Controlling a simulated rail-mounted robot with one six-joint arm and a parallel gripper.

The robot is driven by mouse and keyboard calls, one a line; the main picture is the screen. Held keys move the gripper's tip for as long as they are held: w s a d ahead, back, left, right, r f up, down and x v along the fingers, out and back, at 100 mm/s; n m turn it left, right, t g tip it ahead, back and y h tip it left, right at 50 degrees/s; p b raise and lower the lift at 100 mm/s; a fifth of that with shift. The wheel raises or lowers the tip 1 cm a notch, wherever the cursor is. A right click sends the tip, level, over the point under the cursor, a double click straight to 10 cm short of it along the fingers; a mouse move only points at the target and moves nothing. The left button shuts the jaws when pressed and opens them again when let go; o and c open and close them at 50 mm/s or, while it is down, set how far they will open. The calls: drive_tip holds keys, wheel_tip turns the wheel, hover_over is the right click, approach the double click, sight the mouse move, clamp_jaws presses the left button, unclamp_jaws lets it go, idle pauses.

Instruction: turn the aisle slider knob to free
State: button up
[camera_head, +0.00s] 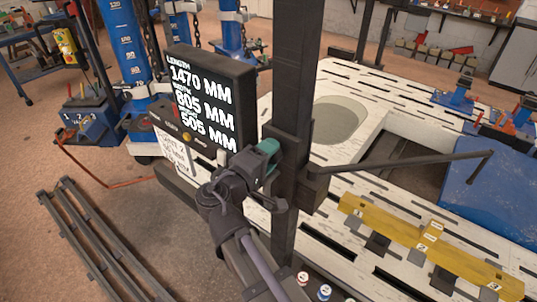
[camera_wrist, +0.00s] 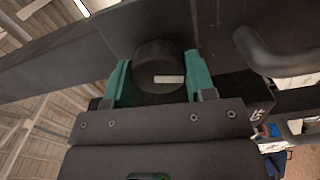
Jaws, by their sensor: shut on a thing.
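The aisle slider knob (camera_wrist: 152,57) is a dark round knob in the middle of the wrist view, with a short white mark that points to the right. My gripper (camera_wrist: 160,76) is shut on it, one teal finger on each side. In the head view my gripper (camera_head: 266,160) reaches the dark slider block (camera_head: 287,150) on the upright black post (camera_head: 297,75). The knob is hidden there behind the fingers. I cannot read any knob label in the wrist view.
A black display (camera_head: 205,92) with white measurements stands just left of the post. A thin dark arm (camera_head: 410,161) extends right from the slider over the white slotted bench (camera_head: 375,90). A yellow beam (camera_head: 425,240) lies at the right. A dark rack (camera_head: 95,245) is on the floor at left.

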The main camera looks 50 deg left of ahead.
drive_tip(key=shift+n, duration=1.7)
drive_tip(key=o, duration=0.9)
drive_tip(key=shift+o, duration=0.2)
drive_tip(key=shift+s, duration=0.1)
drive_tip(key=v, duration=1)
drive_tip(key=shift+s, duration=0.35)
drive_tip(key=shift+d, duration=0.1)
